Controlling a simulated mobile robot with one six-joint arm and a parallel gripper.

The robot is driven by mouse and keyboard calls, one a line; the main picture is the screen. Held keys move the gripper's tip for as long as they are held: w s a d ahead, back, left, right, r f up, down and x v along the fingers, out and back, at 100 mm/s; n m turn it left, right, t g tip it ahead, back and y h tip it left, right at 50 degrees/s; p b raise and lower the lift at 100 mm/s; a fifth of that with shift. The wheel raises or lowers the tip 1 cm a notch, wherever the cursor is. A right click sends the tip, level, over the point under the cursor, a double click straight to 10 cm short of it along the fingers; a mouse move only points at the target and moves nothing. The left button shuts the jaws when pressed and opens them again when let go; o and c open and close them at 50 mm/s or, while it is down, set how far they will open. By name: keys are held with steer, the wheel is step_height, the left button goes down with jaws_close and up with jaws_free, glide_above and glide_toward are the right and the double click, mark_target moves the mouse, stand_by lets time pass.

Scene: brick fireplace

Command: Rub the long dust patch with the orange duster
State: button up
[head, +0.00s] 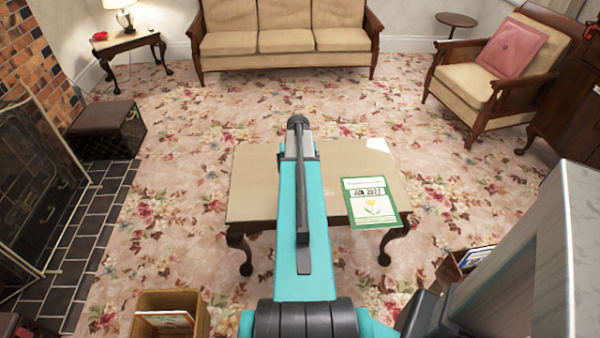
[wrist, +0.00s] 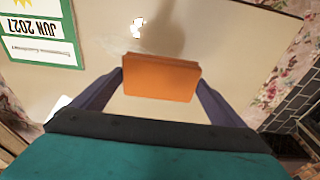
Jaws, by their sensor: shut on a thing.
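My gripper (wrist: 160,84) is shut on the orange duster (wrist: 160,78), seen in the wrist view as an orange block between the two dark fingers. The duster is over the pale tabletop of a low wooden table (wrist: 95,30); I cannot tell whether it touches. A soft brownish band (wrist: 180,28) runs up the tabletop above the duster in the wrist view; it may be the long dust patch or a shadow. In the head view my arm covers the middle of the table (head: 253,182), and hides the gripper and duster.
A green-edged card (head: 370,200) overhangs the table's near right edge; it shows in the wrist view (wrist: 40,45). A white patch (head: 377,145) marks the far right corner. A box (head: 168,315), fireplace screen (head: 40,180), sofa (head: 285,40) and armchair (head: 490,85) surround open carpet.

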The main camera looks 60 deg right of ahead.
steer(key=shift+s+d+f, duration=0.2)
steer(key=shift+s+d, duration=0.05)
steer(key=shift+s, duration=0.05)
steer(key=shift+f, duration=0.15)
steer(key=shift+f+b, duration=1.9)
steer(key=shift+f, duration=0.95)
steer(key=shift+f+b, duration=0.4)
steer(key=shift+f, duration=0.6)
steer(key=shift+s+d+r, duration=0.1)
steer(key=shift+s+d, duration=0.4)
steer(key=shift+s, duration=0.2)
steer(key=shift+s+d+r, duration=0.1)
steer(key=shift+s+d, duration=0.4)
steer(key=shift+s, duration=0.2)
steer(key=shift+s+d, duration=0.1)
steer(key=shift+s, duration=0.05)
steer(key=shift+p, duration=0.3)
